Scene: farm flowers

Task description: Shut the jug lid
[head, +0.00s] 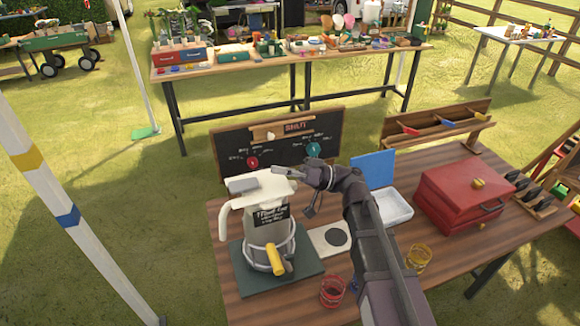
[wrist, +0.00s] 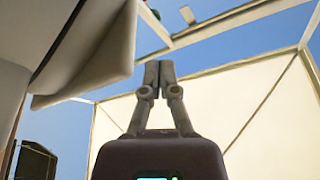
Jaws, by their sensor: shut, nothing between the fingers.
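The jug (head: 268,228) stands upright on a dark green mat (head: 246,272) at the table's left. It is grey with a cream top, a cream handle on its left, a dark label and a yellow tap low in front. Its cream lid (head: 266,188), with a grey piece near the handle, looks roughly level; I cannot tell whether it is fully seated. My gripper (head: 284,171) is shut and empty beside the lid's far right edge; contact is unclear. In the wrist view my gripper (wrist: 158,78) points up past a cream slab-like part (wrist: 95,45) at left.
A chalkboard (head: 275,144) stands close behind the jug. Right of my arm are a white tray with a blue lid (head: 392,208) and a red box (head: 458,195). A red glass (head: 332,292) and a yellow glass (head: 418,257) stand near the front.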

